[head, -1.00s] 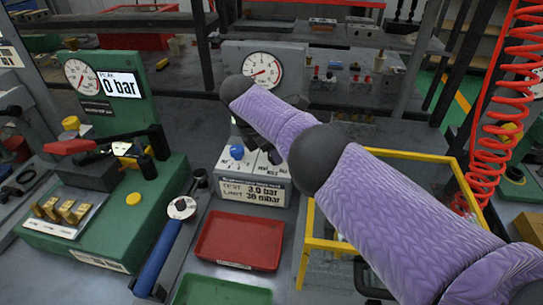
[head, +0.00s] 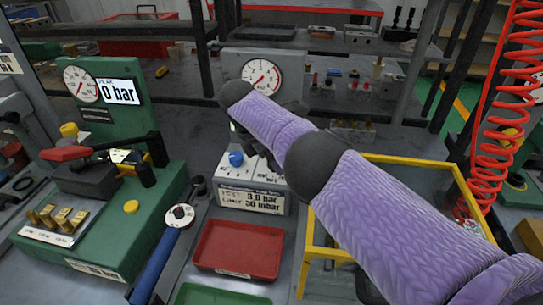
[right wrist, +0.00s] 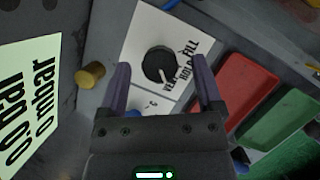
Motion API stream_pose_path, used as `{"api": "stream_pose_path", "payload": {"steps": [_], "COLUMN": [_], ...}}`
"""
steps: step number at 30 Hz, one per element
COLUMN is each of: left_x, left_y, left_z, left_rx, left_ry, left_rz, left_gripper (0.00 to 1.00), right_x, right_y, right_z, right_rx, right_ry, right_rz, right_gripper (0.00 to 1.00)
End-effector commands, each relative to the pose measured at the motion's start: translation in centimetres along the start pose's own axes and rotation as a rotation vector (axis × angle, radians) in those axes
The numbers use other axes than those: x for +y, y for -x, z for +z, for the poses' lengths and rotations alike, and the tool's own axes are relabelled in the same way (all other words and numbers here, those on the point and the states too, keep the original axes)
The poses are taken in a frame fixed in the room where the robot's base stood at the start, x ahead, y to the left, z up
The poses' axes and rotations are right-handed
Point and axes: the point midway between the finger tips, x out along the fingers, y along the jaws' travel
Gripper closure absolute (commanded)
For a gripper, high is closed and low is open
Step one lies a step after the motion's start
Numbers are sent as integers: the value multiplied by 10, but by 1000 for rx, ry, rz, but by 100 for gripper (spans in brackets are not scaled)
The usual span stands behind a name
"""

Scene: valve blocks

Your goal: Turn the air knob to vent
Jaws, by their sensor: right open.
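The air knob (right wrist: 160,63) is a round black knob on a white panel with the words VENT, HOLD and FILL beside it, in the right wrist view. Its white mark points down and right, toward the VENT and HOLD side; I cannot tell exactly which. My right gripper (right wrist: 163,80) is open, with one finger on each side of the knob and gaps to both. Contact is not visible. In the head view, this gripper (head: 262,152) is over the grey test block (head: 284,205), mostly hidden by my purple arm, which also hides the knob. My left gripper is not in view.
A blue knob (head: 236,159) is left of the gripper on the same panel. A round gauge (head: 262,76) stands behind. A red tray (head: 238,250) lies in front, a yellow-framed bin (head: 312,220) to the right, and a green block with a blue-handled tool (head: 160,255) to the left.

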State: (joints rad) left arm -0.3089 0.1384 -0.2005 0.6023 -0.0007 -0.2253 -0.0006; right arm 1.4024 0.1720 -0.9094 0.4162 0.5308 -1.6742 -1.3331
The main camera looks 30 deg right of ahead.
Motion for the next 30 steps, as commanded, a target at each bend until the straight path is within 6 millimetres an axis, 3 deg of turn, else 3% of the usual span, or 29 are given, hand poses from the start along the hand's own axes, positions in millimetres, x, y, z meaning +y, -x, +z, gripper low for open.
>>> {"api": "stream_pose_path", "payload": {"steps": [4, 12, 17, 30], "left_x": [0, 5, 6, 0], "left_y": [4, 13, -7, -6], "left_z": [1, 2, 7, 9], "left_rx": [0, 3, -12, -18], "left_ry": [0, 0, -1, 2], "left_rz": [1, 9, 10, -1], "left_gripper": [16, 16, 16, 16], "right_x": [0, 0, 1, 0], "right_y": [11, 78, 92, 99], "right_z": [0, 0, -2, 0], "right_rx": [1, 1, 1, 0], "right_ry": [0, -1, -1, 0], "right_rz": [3, 3, 0, 0], "right_gripper": [16, 16, 16, 16]}}
